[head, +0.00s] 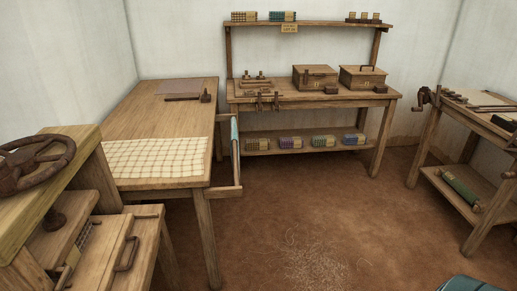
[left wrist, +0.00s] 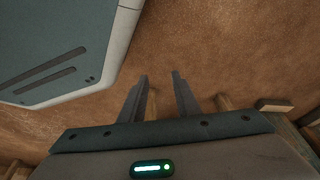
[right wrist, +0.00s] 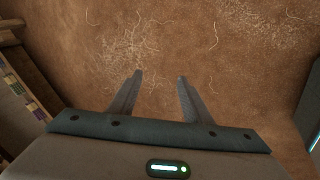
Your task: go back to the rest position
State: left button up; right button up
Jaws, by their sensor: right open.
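In the left wrist view my left gripper (left wrist: 160,92) has its two fingers apart with nothing between them, over the brown floor. In the right wrist view my right gripper (right wrist: 160,90) is also open and empty, pointing at bare floor with loose pale threads. Neither gripper shows in the head view. A grey-blue panel, part of my own body, fills the upper left of the left wrist view.
A wooden table (head: 150,130) with checked cloth (head: 155,157) stands left. A bench (head: 315,101) with two boxes is at the back, a side table (head: 478,112) at right. A handwheel (head: 35,160) is near left. The floor (head: 310,220) between is clear except threads.

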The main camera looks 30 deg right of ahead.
pick_arm(q)
jog(key=shift+w+d+r+t+h+p, duration=0.15)
jog(key=shift+w+d+r+t+p, duration=0.3)
jog(key=shift+w+d+p, duration=0.15)
jog(key=shift+w+d+r+t+h+p, duration=0.15)
jog(key=shift+w+d+r+t+p, duration=0.15)
jog(key=shift+w+d+t+p, duration=0.3)
pick_arm(e)
jog(key=a+f+m+y, duration=0.1)
jog(key=a+f+y, duration=0.1)
jog(key=a, duration=1.6)
jog(key=a+f+m+t+y, duration=0.1)
jog(key=a+f+y, duration=0.1)
jog(key=a, duration=1.6)
jog(key=shift+s+a+f+m+y, duration=0.15)
jog(key=shift+s+f+m+y, duration=0.1)
jog(key=shift+f+m+y, duration=0.25)
pick_arm(q)
jog(key=shift+s, duration=0.1)
jog(key=o, duration=0.4)
jog(key=shift+a, duration=0.1)
pick_arm(e)
jog(key=shift+s+f, duration=0.1)
jog(key=shift+s, duration=0.05)
